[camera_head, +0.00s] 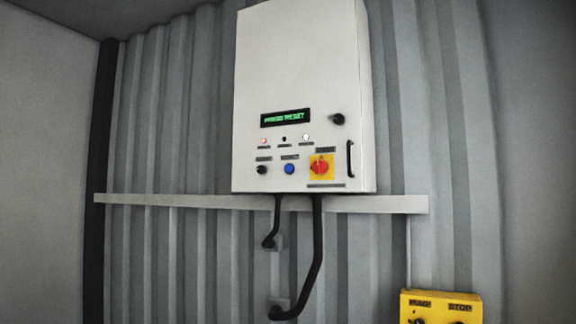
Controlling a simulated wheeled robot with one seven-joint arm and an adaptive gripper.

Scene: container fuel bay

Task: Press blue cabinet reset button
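A white control cabinet (290,60) is mounted on the corrugated wall, its door shut. A display (285,118) above shows green text that reads "PRESS RESET". A red lamp (263,141) is lit at the left and a white lamp (306,138) shows at the right. My gripper is not in view, and nothing covers the button.
A black handle (349,158) and a round black lock (338,119) stand out from the cabinet's right side. A pale rail (170,201) crosses the wall below, with black cables (317,250) hanging down. A yellow pump/stop box (441,303) is at the lower right. The space before the cabinet looks clear.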

